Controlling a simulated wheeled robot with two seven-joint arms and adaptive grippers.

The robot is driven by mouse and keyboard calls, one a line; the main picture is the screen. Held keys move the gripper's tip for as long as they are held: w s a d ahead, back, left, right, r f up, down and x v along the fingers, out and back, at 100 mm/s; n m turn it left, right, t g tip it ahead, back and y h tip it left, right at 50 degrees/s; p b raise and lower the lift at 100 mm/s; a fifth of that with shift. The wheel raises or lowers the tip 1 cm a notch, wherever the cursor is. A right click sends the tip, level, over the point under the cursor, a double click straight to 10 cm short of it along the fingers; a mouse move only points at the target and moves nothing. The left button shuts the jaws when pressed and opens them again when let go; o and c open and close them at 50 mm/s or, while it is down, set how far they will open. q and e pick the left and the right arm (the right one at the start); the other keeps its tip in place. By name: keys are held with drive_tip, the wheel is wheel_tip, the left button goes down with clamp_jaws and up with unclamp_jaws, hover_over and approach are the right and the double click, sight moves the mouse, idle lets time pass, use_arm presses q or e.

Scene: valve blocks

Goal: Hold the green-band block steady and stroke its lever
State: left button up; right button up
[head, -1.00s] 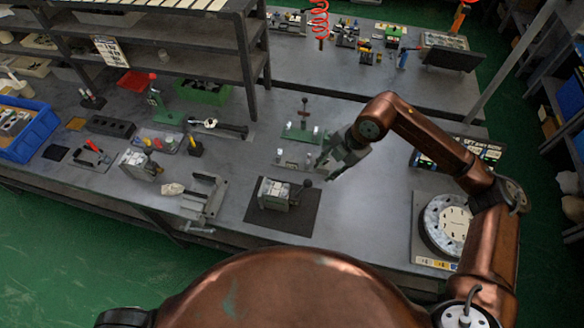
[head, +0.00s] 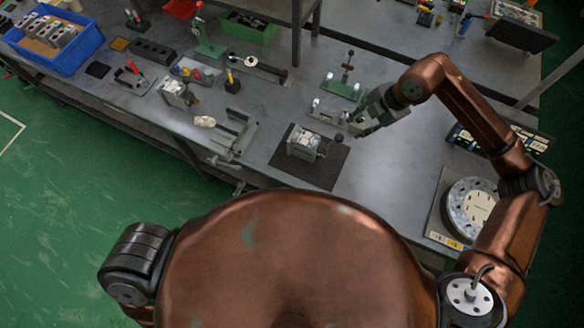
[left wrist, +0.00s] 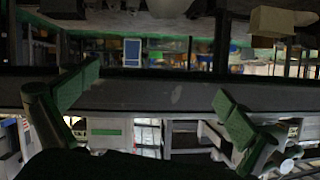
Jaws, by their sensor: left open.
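A grey valve block (head: 304,143) sits on a dark mat (head: 322,175) near the bench's front edge, its black-knobbed lever (head: 337,141) pointing right. A second grey block (head: 174,93) stands farther left. No band colour can be made out on either in the head view. My right gripper (head: 362,132) is just right of the lever knob, seemingly apart from it; its finger opening is unclear. My left gripper (left wrist: 157,95) shows only in the left wrist view, fingers wide apart and empty. Beyond them is a pale surface with a green strip (left wrist: 105,132); I cannot tell whether it is a block.
A grey clamp-like fixture (head: 234,137) lies left of the mat. A round dial plate (head: 470,208) is at the right. A blue bin (head: 52,42) stands far left. Bare bench lies right of the mat.

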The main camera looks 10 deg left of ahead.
use_arm(q)
drive_tip(key=w+d+r+t, duration=0.2)
drive_tip(key=w+r, duration=0.1)
drive_tip(key=r, duration=0.6)
drive_tip(key=n+t+h, duration=0.1)
drive_tip(key=t+h, duration=0.1)
approach(301, 152)
drive_tip(key=shift+w+d+r, duration=0.1)
drive_tip(key=shift+w+r, duration=0.05)
drive_tip(key=shift+w, duration=0.4)
drive_tip(key=shift+w+d+r, duration=0.1)
drive_tip(key=shift+w+r, duration=0.05)
drive_tip(key=shift+w, duration=0.4)
drive_tip(key=shift+w+d+r, duration=0.1)
drive_tip(key=shift+w, duration=0.2)
drive_tip(key=shift+x, duration=3.5)
drive_tip(key=shift+c, duration=0.4)
drive_tip(key=c, duration=2.1)
drive_tip(key=o, duration=2.2)
